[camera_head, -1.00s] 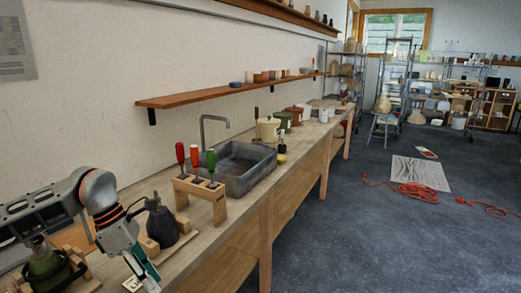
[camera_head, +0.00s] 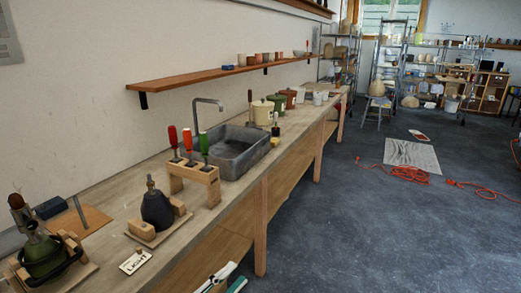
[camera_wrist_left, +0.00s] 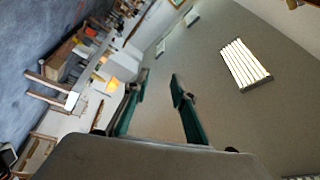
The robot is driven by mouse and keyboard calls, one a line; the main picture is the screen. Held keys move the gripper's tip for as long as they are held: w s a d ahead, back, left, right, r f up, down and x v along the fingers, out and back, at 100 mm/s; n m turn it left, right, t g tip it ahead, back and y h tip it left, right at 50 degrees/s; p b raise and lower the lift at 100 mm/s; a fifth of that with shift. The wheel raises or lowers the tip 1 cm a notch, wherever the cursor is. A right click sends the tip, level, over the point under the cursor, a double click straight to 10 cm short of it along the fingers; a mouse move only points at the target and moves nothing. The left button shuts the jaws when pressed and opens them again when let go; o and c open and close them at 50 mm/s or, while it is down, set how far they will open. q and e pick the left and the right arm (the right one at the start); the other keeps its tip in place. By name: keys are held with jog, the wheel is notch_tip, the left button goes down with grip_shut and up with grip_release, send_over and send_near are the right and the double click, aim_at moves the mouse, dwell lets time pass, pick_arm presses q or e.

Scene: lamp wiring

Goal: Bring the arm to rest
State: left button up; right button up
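My left gripper (camera_head: 230,278) shows only in part at the bottom edge of the head view, in front of the workbench (camera_head: 112,192) and below its top. In the left wrist view its two teal fingers (camera_wrist_left: 160,82) stand apart with nothing between them. The arm behind the gripper is out of the head view. My right gripper is in neither view.
On the bench are a dark lamp body (camera_head: 157,208) on a wooden cradle, a green lamp (camera_head: 42,255), a white label card (camera_head: 136,261), a screwdriver rack (camera_head: 206,176) and a sink (camera_head: 236,148). Open floor (camera_head: 350,235) lies to the right.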

pick_arm(q)
jog(key=s+a+f+n+g+y, duration=0.1)
jog(key=s+a+f+n+y, duration=0.3)
jog(key=f, duration=0.5)
jog(key=s+a+f+n+g+y, duration=0.2)
jog(key=s+a+f+n+y, duration=0.2)
jog(key=f, duration=0.5)
jog(key=s+a+f+n+g+y, duration=0.1)
jog(key=s+a+f+n+y, duration=0.3)
jog(key=s+a+f+n, duration=0.3)
notch_tip(320, 180, down, 3)
jog(key=s+n, duration=0.2)
jog(key=shift+s+a+g, duration=0.15)
jog(key=shift+s+g, duration=0.15)
jog(key=shift+s, duration=0.05)
